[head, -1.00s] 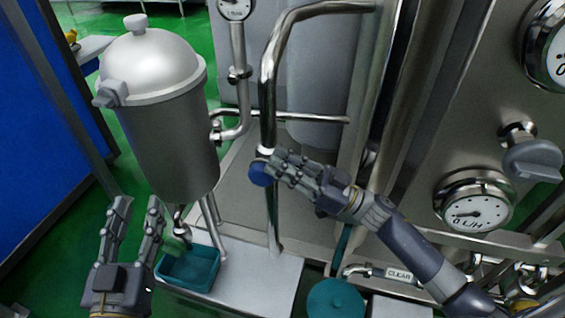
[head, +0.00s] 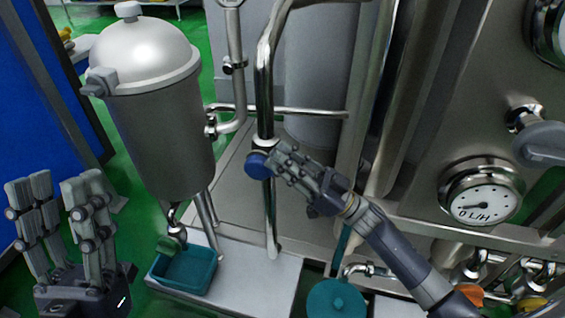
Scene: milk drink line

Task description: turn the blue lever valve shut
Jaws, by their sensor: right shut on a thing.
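The blue lever valve (head: 258,165) sits on the vertical steel pipe in the middle of the head view. Only a rounded blue part shows, and the rest of the lever is hidden by my fingers. My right gripper (head: 281,161) comes in from the lower right and is shut on the blue lever, touching it at its right side. My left gripper (head: 60,205) is at the lower left, fingers up and spread apart, open and empty, well away from the valve.
A steel domed vessel (head: 160,130) stands left of the pipe, with a teal tray (head: 184,272) below it. A teal round container (head: 336,300) is at the bottom. A dial marked L/H (head: 481,192) and a grey handle (head: 545,140) are on the right panel.

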